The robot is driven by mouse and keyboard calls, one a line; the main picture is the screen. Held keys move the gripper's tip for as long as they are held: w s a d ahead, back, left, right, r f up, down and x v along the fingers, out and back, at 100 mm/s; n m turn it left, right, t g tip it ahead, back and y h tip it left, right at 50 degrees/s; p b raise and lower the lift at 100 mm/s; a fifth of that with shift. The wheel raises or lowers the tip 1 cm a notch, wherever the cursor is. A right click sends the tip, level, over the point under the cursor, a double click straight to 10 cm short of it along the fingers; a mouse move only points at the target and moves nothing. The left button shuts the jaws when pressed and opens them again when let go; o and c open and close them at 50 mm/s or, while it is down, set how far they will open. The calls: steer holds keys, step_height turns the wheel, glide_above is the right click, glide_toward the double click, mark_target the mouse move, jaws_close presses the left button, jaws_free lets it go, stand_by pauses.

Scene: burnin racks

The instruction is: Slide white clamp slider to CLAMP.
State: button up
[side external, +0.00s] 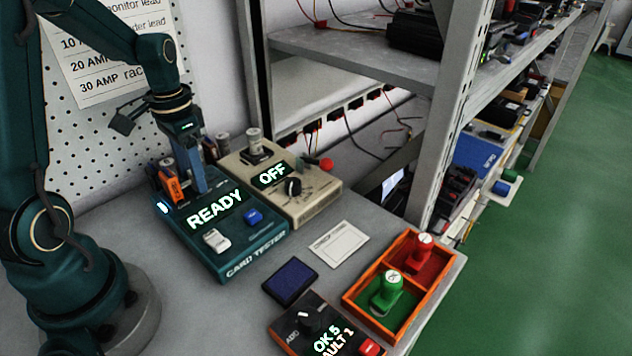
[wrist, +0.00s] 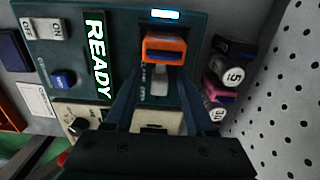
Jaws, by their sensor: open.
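The dark teal card tester (side external: 240,259) shows a lit READY display (side external: 215,207); the display also shows in the wrist view (wrist: 97,55). The white clamp slider (wrist: 160,84) is in the wrist view, just below an orange piece (wrist: 165,47) on the tester, with small lettering beside it. My gripper (wrist: 160,92) is open, its two dark fingers on either side of the slider in this view. I cannot tell whether they touch it. In the side view my gripper (side external: 198,182) points down at the tester beside the orange piece (side external: 174,189), and the slider is hidden.
A white rocker switch (side external: 216,240) and blue button (side external: 253,215) sit on the tester's front. A beige box (side external: 318,200) reading OFF stands close behind. An orange tray (side external: 437,297) holds two stamps at right.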

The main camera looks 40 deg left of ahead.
steer(key=shift+r, duration=2.45)
steer(key=shift+w+d+r, duration=0.2)
steer(key=shift+d, duration=0.05)
steer(key=s+d+r+t, duration=0.2)
steer(key=s+d, duration=0.1)
steer(key=d, duration=0.4)
steer(key=s+d+r+t, duration=0.3)
steer(key=s+d, duration=0.1)
steer(key=d, duration=0.4)
steer(key=shift+r+t, duration=0.2)
steer(key=shift+t, duration=0.1)
